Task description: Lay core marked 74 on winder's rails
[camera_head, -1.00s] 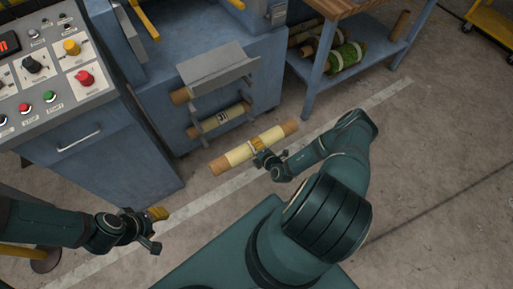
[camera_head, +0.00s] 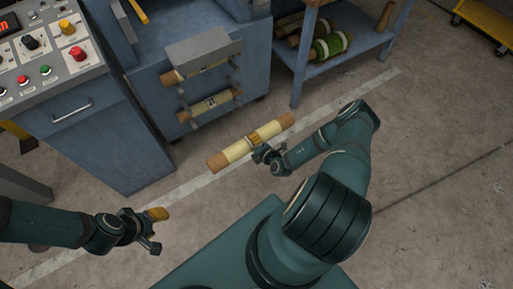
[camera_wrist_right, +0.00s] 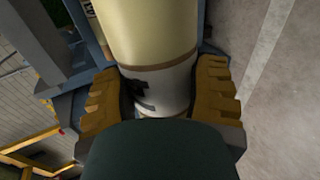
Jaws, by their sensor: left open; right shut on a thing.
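My right gripper (camera_head: 266,153) is shut on a core (camera_head: 235,152) with a cream wrap and brown ends, held level above the floor. In the right wrist view the core (camera_wrist_right: 150,35) lies between the yellow finger pads. Its white band carries a dark mark, partly hidden, that I cannot read. My left gripper (camera_head: 153,228) is open and empty at lower left. A blue machine (camera_head: 150,85), probably the winder, stands ahead. I cannot clearly make out the rails.
A grey cover (camera_head: 203,50) overhangs the upper core. A control panel (camera_head: 45,45) stands at upper left. A blue table (camera_head: 345,65) at upper right has a green-wrapped roll (camera_head: 332,46) and other rolls on its shelf. A yellow cart (camera_head: 487,20) stands beyond. The right floor is clear.

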